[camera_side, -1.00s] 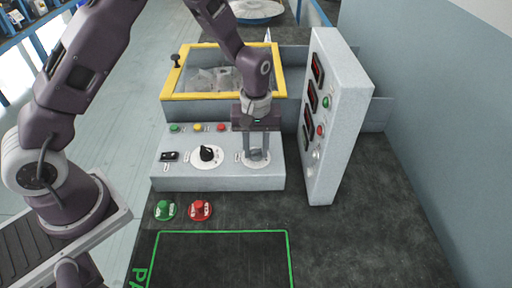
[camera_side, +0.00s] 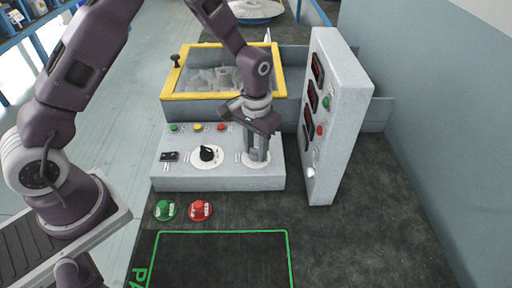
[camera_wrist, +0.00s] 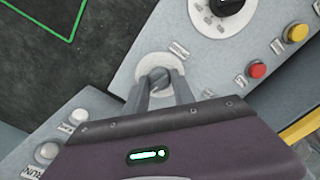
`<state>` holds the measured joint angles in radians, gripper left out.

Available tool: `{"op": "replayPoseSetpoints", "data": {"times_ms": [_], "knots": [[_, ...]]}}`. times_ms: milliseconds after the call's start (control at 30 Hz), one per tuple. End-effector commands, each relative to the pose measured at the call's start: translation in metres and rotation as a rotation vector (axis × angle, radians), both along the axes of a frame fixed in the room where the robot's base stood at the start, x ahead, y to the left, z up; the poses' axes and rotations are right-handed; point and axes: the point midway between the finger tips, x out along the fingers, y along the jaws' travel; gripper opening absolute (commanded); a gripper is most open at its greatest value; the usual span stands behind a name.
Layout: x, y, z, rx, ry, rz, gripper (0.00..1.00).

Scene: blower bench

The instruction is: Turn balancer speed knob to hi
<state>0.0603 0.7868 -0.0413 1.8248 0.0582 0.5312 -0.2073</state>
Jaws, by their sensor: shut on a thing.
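My gripper (camera_side: 257,158) points down at the right end of the sloped grey control box (camera_side: 220,180). Its fingers are shut on a small grey knob (camera_wrist: 162,80), which stands on a round pale dial plate. In the wrist view the gripper (camera_wrist: 163,85) has one finger on each side of this knob. The fingers cover much of the knob, and I cannot read its setting or label. A second dial with a black knob (camera_side: 207,153) is to the left on the same box, clear of my gripper. It also shows at the top of the wrist view (camera_wrist: 232,5).
A tall grey panel (camera_side: 338,120) with displays and buttons stands close to the right. Behind is a yellow-framed clear lid (camera_side: 180,97). Green (camera_side: 165,210) and red (camera_side: 200,210) buttons sit in front, beside a green-outlined area (camera_side: 225,232).

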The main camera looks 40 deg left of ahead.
Motion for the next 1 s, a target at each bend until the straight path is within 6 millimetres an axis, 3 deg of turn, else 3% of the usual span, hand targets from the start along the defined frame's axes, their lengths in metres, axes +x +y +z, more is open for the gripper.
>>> {"op": "replayPoseSetpoints", "data": {"times_ms": [400, 900, 933, 1000], "knots": [[0.0000, -0.0002, 0.0007, -0.001, 0.000, -0.154, 0.00], [0.0001, -0.0003, 0.0007, 0.000, -0.001, -0.172, 0.00], [0.0001, -0.0003, 0.0007, 0.000, -0.001, -0.171, 0.32], [0.0000, -0.0003, 0.0006, 0.000, 0.000, -0.171, 0.46]]}}
